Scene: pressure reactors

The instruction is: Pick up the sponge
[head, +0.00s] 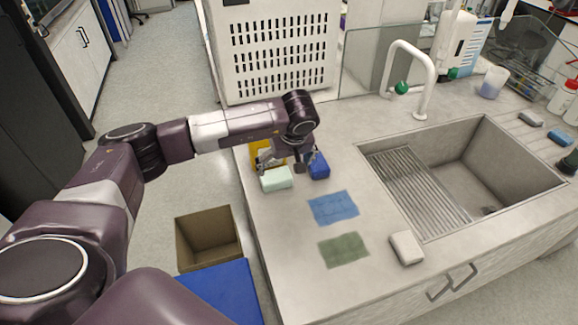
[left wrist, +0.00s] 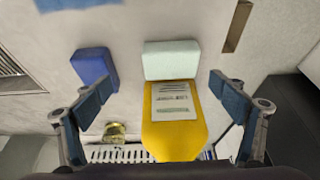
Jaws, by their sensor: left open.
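A pale green, sponge-like block (head: 276,179) lies on the counter near its left edge. It also shows in the left wrist view (left wrist: 172,60), upper middle. A dark blue block (head: 319,167) lies just right of it in the head view and left of it in the left wrist view (left wrist: 95,66). A beige block (head: 406,248) lies near the front of the sink. My left gripper (head: 290,164) is open and empty above the counter by the pale green block. Its fingers (left wrist: 163,95) are spread wide, with the block between and beyond them. My right gripper is out of view.
A yellow container with a white label (left wrist: 175,130) stands right beside the pale green block. A blue cloth (head: 333,208) and a green cloth (head: 343,250) lie flat on the counter. The sink (head: 500,160) is at right; an open brown box (head: 207,238) is below the counter's left edge.

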